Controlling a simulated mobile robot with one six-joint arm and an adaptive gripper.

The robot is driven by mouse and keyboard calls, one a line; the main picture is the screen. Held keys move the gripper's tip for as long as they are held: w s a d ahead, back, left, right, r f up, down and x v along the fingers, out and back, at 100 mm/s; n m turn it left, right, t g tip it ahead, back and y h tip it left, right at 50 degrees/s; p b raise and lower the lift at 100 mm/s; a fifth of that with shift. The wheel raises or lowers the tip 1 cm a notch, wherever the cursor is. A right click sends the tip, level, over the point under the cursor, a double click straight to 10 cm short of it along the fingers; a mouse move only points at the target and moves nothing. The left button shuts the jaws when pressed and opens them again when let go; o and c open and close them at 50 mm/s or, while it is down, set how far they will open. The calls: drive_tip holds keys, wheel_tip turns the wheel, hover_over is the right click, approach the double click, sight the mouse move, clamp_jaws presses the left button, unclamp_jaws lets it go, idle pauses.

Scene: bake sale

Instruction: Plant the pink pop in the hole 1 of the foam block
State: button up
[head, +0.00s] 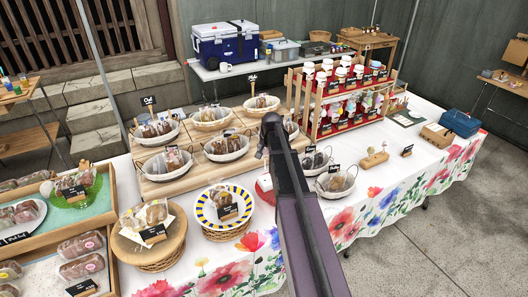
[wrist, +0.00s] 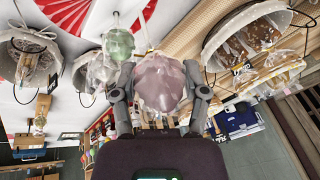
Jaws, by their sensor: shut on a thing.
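My gripper (wrist: 160,88) is shut on the pink pop (wrist: 160,80), a pale pink wrapped ball between its two fingers in the wrist view. The pop's stick is mostly hidden. In the head view my arm covers the fingers and the pop. A green wrapped pop (wrist: 118,43) shows just beyond the pink one.
Baskets of wrapped baked goods (head: 168,163) stand left of my arm, with another basket (head: 335,184) close on its right. A red rack of jars (head: 345,100) stands behind. A cardboard box (head: 437,134) and blue box (head: 461,123) are farther right.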

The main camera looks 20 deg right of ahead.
drive_tip(key=shift+f+b, duration=2.4)
drive_tip(key=shift+f, duration=0.2)
drive_tip(key=shift+a, duration=0.1)
drive_tip(key=shift+f+b, duration=2.1)
idle(0.4)
drive_tip(key=o, duration=0.8)
drive_tip(key=shift+r, duration=0.15)
wheel_tip(320, 180, up, 10)
drive_tip(key=p, duration=1)
idle(0.4)
